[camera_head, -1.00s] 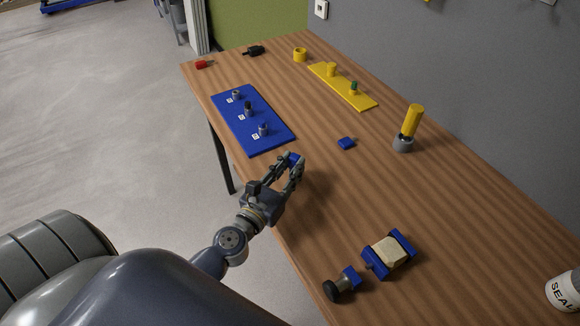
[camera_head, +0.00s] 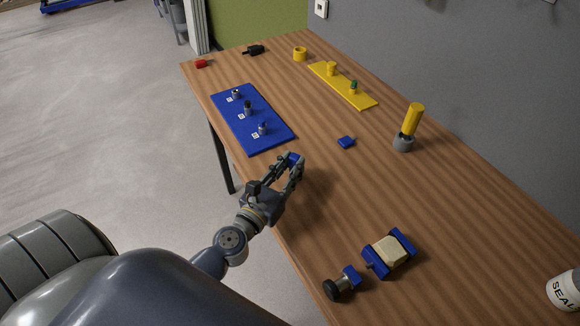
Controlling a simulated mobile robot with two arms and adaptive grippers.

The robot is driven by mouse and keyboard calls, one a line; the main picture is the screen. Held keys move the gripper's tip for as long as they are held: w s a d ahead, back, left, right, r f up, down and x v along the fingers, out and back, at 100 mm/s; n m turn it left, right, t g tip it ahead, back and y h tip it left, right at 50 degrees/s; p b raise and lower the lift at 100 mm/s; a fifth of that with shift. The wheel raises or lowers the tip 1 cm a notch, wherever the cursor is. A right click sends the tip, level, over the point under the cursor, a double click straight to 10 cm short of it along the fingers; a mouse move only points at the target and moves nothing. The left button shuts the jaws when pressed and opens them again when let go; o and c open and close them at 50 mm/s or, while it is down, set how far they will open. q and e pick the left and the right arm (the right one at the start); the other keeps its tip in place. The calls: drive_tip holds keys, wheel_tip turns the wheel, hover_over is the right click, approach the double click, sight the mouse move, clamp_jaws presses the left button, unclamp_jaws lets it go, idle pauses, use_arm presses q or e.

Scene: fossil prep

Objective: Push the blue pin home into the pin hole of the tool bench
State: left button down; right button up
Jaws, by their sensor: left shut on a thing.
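My left gripper (camera_head: 292,172) is over the near left part of the wooden tool bench (camera_head: 330,205), beside the near end of a blue board. It is shut on a small blue thing (camera_head: 293,158), mostly hidden by the fingers; I cannot tell whether this is the blue pin. The blue board (camera_head: 238,118) carries grey posts in a row, and the nearest post (camera_head: 263,128) has a bluish top. A small blue block (camera_head: 346,142) lies apart, right of the gripper. I cannot make out the pin hole. My right gripper is not in view.
A yellow strip (camera_head: 358,98) with a green-topped post and a grey holder (camera_head: 403,143) with a yellow cylinder stand to the right. A blue clamp with a pale block (camera_head: 388,249) and a black-knobbed part (camera_head: 339,287) lie in front.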

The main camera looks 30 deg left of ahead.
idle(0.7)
use_arm(q)
drive_tip(key=c, duration=1.3)
unclamp_jaws()
drive_tip(key=s+b, duration=0.3)
drive_tip(key=s, duration=0.3)
drive_tip(key=shift+s+f, duration=0.15)
drive_tip(key=shift+s, duration=0.4)
drive_tip(key=shift+r, duration=0.2)
drive_tip(key=shift+a, duration=0.1)
